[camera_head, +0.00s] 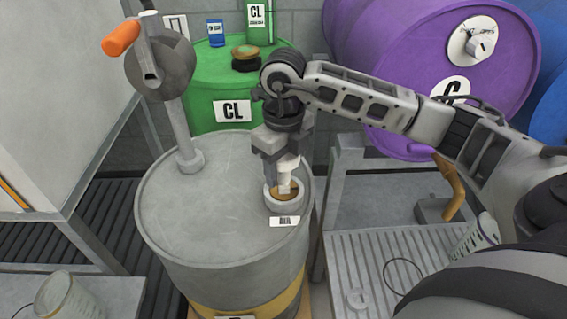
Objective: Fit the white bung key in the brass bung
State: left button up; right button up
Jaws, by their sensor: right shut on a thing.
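The brass bung (290,194) sits inside a grey raised collar (270,203) on the lid of the grey drum (205,225). The white bung key (285,178) is upright over the bung. Its lower end is at the bung, but I cannot tell whether it is seated or just above. My right gripper (284,163) points down over the collar and is shut on the key. The gripper hides the key's upper part. My left gripper is not in view.
A crank pump with an orange handle (121,38) stands on the drum's left side. A green drum (205,75) marked CL is behind. A purple drum (440,50) lies on a stand at right. A grated tray (385,265) is below it.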

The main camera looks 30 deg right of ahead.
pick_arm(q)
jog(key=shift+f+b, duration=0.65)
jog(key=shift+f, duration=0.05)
pick_arm(e)
jog(key=shift+f, duration=0.85)
jog(key=o, duration=1.1)
jog(key=shift+r, duration=0.6)
notch_tip(320, 180, up, 14)
jog(key=shift+r+p, duration=0.1)
jog(key=shift+p, duration=0.95)
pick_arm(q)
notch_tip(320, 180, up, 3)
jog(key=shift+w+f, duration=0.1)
pick_arm(e)
jog(key=shift+r, duration=0.3)
